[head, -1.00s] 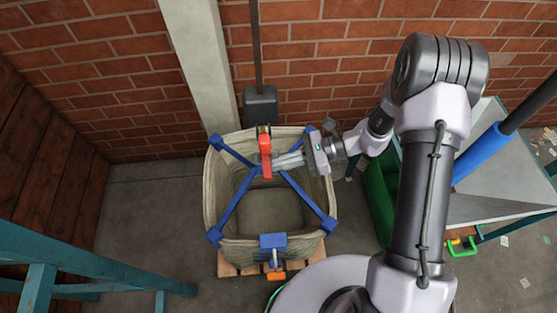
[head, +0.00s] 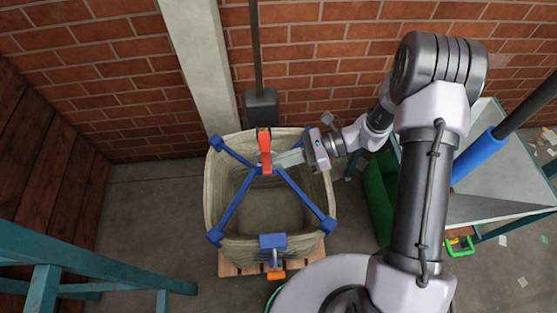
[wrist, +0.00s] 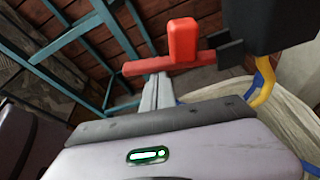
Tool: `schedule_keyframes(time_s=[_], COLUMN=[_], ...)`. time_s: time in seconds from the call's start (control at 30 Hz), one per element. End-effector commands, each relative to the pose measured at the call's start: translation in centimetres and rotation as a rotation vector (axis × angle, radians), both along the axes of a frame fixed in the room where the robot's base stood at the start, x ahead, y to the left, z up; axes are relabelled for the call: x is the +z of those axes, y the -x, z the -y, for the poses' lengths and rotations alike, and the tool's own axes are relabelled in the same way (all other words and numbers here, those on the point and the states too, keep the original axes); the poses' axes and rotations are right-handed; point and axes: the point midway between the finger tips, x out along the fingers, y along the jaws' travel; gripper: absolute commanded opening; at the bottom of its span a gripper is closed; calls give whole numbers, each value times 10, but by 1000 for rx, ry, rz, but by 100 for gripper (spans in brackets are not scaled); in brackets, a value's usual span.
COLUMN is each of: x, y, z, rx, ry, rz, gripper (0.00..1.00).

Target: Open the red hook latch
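The red hook latch (head: 265,152) hangs at the back of the blue cross-shaped frame over the open bag. In the wrist view the latch shows as a red bar with an upright red block (wrist: 183,40). A dark bracket is at the bar's right end, with a yellow hook beside it. My gripper (head: 279,159) reaches in from the right, at the latch's lower part. In the wrist view its fingers (wrist: 158,85) lie close together, tips at the red bar. They look shut beside the bar rather than around it; whether they touch it I cannot tell.
The beige bag (head: 220,205) stands on a wooden pallet (head: 228,268). A blue and orange latch (head: 274,258) is at its front. A dark weight on a pole (head: 261,102) hangs behind. A green bin (head: 380,195) and grey chute stand right. Teal steelwork (head: 90,268) is lower left.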

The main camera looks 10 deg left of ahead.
Motion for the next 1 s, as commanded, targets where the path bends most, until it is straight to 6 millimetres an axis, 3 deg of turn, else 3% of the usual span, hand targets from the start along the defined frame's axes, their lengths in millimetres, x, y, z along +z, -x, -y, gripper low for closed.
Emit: schedule_keyframes(time_s=[0.17,0.37,0.43,0.7,1.0], x=[-2,-49,-32,-12,-7], y=[-3,1,-6,-24,-30], z=[0,6,23,77,96], rx=[-8,-2,-6,-2,2], ry=[-7,-3,-2,0,0], rz=[1,-2,3,2,-1], gripper=[0,0,0,0,0])
